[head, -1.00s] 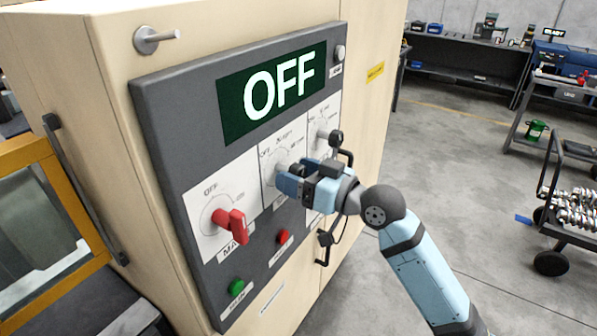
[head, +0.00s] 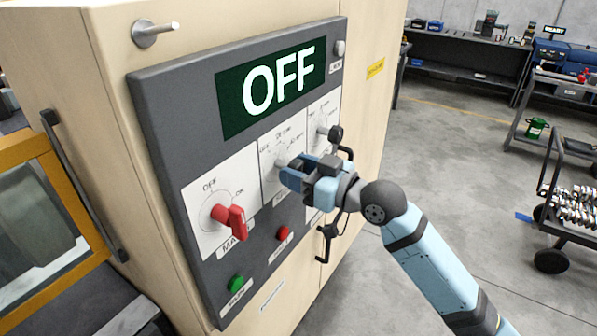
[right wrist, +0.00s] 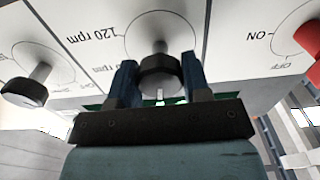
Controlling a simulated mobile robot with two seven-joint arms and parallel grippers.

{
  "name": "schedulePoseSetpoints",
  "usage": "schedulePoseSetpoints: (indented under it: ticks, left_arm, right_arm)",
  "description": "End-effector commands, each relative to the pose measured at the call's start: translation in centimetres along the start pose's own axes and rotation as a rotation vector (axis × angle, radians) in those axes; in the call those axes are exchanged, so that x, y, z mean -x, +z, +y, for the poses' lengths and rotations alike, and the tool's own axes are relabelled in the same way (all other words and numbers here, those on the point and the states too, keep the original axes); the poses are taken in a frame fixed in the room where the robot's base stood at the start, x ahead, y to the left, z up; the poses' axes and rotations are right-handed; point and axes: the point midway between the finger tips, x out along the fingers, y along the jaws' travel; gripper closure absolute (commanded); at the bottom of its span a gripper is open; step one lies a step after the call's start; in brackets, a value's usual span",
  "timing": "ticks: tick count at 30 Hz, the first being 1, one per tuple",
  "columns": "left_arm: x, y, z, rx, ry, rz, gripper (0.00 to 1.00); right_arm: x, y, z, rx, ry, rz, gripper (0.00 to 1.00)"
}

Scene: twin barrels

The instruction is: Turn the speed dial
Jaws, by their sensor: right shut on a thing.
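The speed dial (right wrist: 160,72) is the middle dial of the grey control panel (head: 165,115), on a white plate with a "120 rpm" mark in the right wrist view. My right gripper (head: 291,174) reaches it from the right. In the right wrist view the blue fingers (right wrist: 160,85) stand on both sides of the dial's dark knob, shut on it. In the head view the gripper hides most of the knob. The display (head: 272,90) above reads OFF. My left gripper is not in view.
A red switch handle (head: 230,220) sits left of the speed dial, and another dial (head: 322,124) sits to its right. A green button (head: 236,284) and a red button (head: 284,233) lie below. Open floor (head: 440,150) is to the right, with a cart (head: 560,210) beyond.

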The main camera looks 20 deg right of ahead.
Motion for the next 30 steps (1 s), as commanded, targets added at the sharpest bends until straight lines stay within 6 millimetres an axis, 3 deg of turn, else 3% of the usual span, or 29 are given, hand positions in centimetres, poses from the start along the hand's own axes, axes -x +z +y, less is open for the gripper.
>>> schedulePoseSetpoints:
  ticks: [18,30]
  left_arm:
    - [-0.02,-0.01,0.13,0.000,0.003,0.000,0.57]
    - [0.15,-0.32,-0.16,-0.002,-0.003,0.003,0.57]
  right_arm:
    - [0.03,-0.10,0.05,0.526,0.000,-0.001,0.80]
    - [0.00,-0.09,0.01,0.698,0.001,0.001,0.80]
